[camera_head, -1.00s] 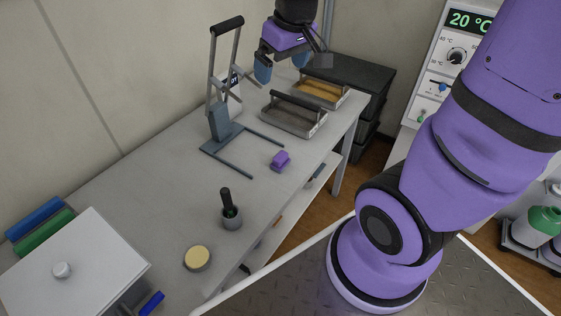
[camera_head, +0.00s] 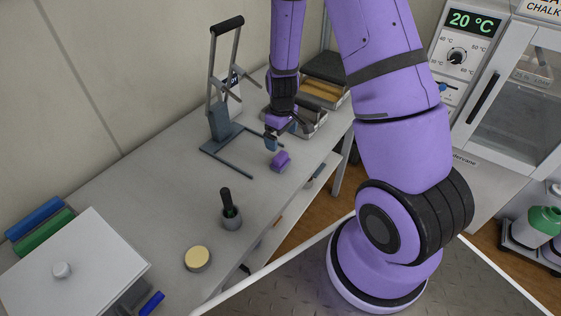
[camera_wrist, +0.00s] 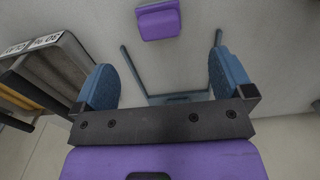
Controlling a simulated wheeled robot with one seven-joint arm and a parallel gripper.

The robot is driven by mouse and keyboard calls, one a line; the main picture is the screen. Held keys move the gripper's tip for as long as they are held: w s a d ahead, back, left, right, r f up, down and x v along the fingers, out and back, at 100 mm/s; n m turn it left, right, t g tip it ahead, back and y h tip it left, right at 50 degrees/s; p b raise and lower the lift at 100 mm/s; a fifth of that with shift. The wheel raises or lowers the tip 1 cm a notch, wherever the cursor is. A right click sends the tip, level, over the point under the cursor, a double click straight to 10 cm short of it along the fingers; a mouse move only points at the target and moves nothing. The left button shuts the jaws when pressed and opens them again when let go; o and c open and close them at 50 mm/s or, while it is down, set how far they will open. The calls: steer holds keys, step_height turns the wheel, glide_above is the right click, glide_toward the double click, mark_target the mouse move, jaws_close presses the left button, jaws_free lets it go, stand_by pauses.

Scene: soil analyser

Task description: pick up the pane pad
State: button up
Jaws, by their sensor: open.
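A small purple block (camera_head: 280,161), which I take to be the pane pad, lies on the grey bench near its front edge. In the wrist view the purple block (camera_wrist: 158,22) shows at the top middle, ahead of the fingers and apart from them. My gripper (camera_head: 279,139) is just above and behind the block in the head view. Its blue fingers are spread with nothing between them, as the wrist view of my gripper (camera_wrist: 164,82) also shows.
A grey press frame (camera_head: 222,125) with a tall lever stands left of my gripper, its base rails reaching near the block. Trays (camera_head: 322,92) lie behind the gripper. A mortar with pestle (camera_head: 231,216) and a round cream-topped tin (camera_head: 197,259) stand nearer on the bench.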

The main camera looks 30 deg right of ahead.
mark_target(281, 155)
step_height(281, 155, down, 6)
steer(key=shift+d+r, duration=0.1)
steer(key=shift+r, duration=0.05)
steer(key=shift+w+f, duration=0.15)
steer(key=shift+f, duration=1.35)
steer(key=shift+w+f, duration=0.1)
steer(key=shift+f, duration=1.4)
steer(key=shift+c, duration=0.5)
steer(key=c, duration=1.2)
steer(key=shift+r, duration=0.2)
